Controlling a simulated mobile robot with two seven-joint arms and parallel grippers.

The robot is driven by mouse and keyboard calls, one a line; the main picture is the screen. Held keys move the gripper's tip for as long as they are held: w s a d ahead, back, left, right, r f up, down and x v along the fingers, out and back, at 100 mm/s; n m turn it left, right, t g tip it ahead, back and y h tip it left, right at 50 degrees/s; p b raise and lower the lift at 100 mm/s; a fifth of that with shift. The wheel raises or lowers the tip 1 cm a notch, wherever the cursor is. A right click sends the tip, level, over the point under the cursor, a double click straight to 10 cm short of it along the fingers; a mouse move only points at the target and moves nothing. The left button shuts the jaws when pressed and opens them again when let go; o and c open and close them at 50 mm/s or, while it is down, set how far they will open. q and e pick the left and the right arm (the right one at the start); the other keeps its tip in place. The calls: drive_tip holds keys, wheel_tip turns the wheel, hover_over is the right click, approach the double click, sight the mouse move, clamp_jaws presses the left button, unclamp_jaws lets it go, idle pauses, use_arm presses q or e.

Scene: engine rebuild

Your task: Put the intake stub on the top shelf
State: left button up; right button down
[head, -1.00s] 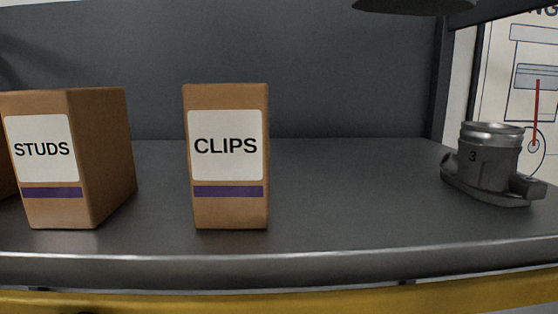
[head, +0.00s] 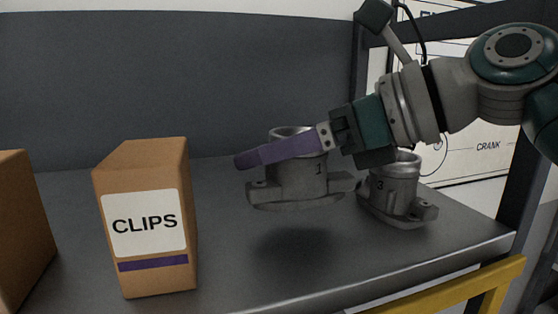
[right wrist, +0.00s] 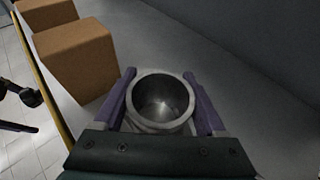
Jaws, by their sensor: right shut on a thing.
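A grey metal intake stub marked 1 (head: 300,186) is held above the shelf (head: 210,285), upright, with a shadow beneath it on the shelf surface. My right gripper (head: 280,150) is shut on it, with its purple fingers at the stub's upper collar. In the right wrist view the stub's round open bore (right wrist: 160,100) sits between the two purple fingers. My left gripper is in neither view now.
A second stub marked 3 (head: 392,190) stands on the shelf just right of the held one, partly behind my wrist. The CLIPS box (head: 145,220) stands to the left, with another brown box (head: 22,225) at the far left. Bare shelf lies under the held stub.

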sight(325, 169)
wheel_tip(325, 169, down, 3)
drive_tip(key=shift+r+p, duration=0.2)
drive_tip(key=shift+p, duration=0.15)
drive_tip(key=shift+f, duration=0.45)
drive_tip(key=shift+f, duration=0.1)
unclamp_jaws()
drive_tip(key=shift+d, duration=0.1)
drive_tip(key=b+v, duration=0.4)
drive_tip(key=v, duration=0.6)
drive_tip(key=shift+s+d+b, duration=0.15)
drive_tip(key=shift+d+b, duration=0.1)
drive_tip(key=shift+b, duration=0.05)
drive_tip(key=shift+s+d+r, duration=0.25)
drive_tip(key=shift+d+r, duration=0.2)
drive_tip(key=shift+r, duration=0.1)
